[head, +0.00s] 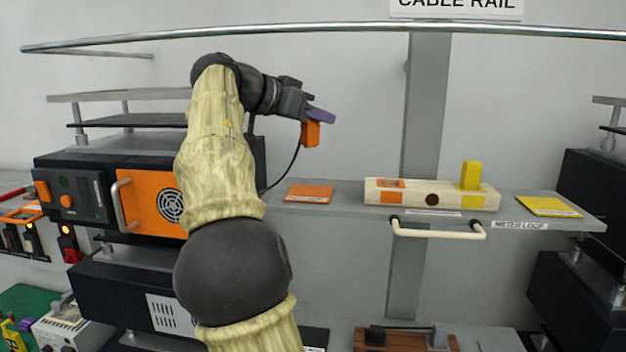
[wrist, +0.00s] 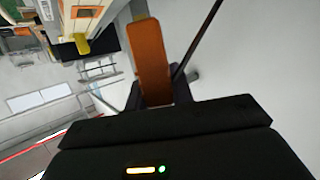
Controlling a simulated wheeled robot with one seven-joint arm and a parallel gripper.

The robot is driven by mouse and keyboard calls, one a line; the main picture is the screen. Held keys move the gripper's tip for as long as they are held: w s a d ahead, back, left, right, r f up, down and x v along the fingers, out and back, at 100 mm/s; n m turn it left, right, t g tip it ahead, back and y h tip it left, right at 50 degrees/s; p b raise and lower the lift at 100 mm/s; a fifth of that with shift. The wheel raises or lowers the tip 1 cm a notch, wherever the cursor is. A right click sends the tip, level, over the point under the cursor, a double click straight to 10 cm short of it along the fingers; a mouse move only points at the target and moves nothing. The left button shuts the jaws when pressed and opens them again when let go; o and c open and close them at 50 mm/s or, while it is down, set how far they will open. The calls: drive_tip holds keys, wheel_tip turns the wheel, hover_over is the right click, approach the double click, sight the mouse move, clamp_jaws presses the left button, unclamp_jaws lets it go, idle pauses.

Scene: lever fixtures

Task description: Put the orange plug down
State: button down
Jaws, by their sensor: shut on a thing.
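The orange plug (head: 311,134) is held in the air, hanging below the purple-tipped jaws of my gripper (head: 318,115), which is shut on it. A dark cable runs from the plug down to the left. In the wrist view the orange plug (wrist: 151,60) sticks out between the dark fingers. An orange pad (head: 308,194) lies on the grey shelf (head: 340,200), below the plug and apart from it. A wooden block (head: 405,199) to the right has an orange-marked place at its left and a yellow plug (head: 470,174) standing upright at its right end.
A yellow pad (head: 548,207) lies at the shelf's right end. A cream handle (head: 438,233) sticks out from the shelf's front edge. A metal rail (head: 330,29) crosses above. A black unit with an orange panel (head: 146,200) stands at the left, partly behind my arm.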

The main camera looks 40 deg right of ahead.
sight(315, 146)
drive_tip(key=f, duration=0.5)
drive_tip(key=shift+w+f, duration=0.35)
drive_tip(key=shift+s+a+f, duration=0.1)
drive_tip(key=shift+s+f, duration=0.05)
drive_tip(key=shift+s, duration=0.05)
drive_tip(key=f, duration=0.3)
drive_tip(key=shift+d+f+p, duration=0.15)
drive_tip(key=shift+d+p, duration=0.05)
drive_tip(key=shift+p, duration=0.2)
drive_tip(key=shift+s, duration=0.15)
drive_tip(key=shift+a, duration=0.1)
drive_tip(key=shift+f, duration=0.1)
drive_tip(key=c, duration=1.2)
unclamp_jaws()
